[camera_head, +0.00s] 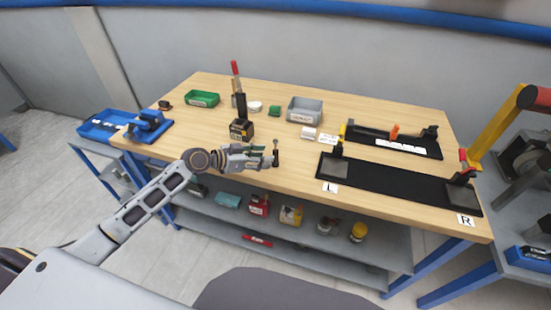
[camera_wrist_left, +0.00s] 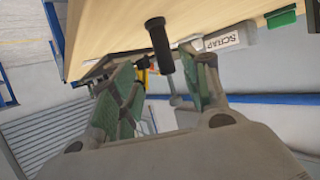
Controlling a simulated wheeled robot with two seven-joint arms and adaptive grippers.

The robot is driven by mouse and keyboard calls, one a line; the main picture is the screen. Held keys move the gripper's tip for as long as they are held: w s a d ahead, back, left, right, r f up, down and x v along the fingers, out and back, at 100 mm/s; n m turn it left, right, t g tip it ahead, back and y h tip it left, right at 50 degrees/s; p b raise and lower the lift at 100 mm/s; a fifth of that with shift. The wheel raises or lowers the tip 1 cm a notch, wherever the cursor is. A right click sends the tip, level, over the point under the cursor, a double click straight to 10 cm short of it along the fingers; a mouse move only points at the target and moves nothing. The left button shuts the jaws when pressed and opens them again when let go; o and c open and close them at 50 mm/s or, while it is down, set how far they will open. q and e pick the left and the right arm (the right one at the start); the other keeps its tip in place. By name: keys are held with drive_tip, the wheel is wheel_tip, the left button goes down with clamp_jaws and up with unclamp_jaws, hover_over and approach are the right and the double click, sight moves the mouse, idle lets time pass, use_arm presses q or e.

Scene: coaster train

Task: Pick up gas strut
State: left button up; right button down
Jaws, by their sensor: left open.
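The gas strut appears to be the small upright piece with a dark body (camera_head: 276,157) near the table's front edge in the head view. In the left wrist view it shows as a black cylinder (camera_wrist_left: 160,45) with a thin grey rod, between the finger directions. My left gripper (camera_head: 266,155) reaches in from the left, with its fingertips at the strut. In the left wrist view my left gripper (camera_wrist_left: 165,88) is open, with green pads on both sides of the strut. I cannot tell whether either pad touches it. My right gripper is not in view.
Green (camera_head: 202,99) and grey (camera_head: 305,110) bins stand farther back. A black fixture (camera_head: 395,184) lies at the right. A blue fixture (camera_head: 150,127) is at the left.

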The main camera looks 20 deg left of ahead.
sight(273, 164)
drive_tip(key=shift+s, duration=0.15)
use_arm(q)
drive_tip(key=shift+w+d, duration=0.15)
drive_tip(key=shift+w, duration=0.1)
drive_tip(key=shift+w+d+f+p, duration=0.25)
drive_tip(key=shift+w+d, duration=0.1)
drive_tip(key=shift+w, duration=0.2)
drive_tip(key=shift+w+d+f+p, duration=0.15)
drive_tip(key=shift+w+d+p, duration=0.15)
drive_tip(key=shift+w, duration=0.25)
drive_tip(key=shift+w+d+f, duration=0.2)
drive_tip(key=shift+w+d, duration=0.05)
drive_tip(key=shift+w+d+f, duration=0.25)
drive_tip(key=shift+w+d, duration=0.05)
drive_tip(key=shift+d, duration=0.1)
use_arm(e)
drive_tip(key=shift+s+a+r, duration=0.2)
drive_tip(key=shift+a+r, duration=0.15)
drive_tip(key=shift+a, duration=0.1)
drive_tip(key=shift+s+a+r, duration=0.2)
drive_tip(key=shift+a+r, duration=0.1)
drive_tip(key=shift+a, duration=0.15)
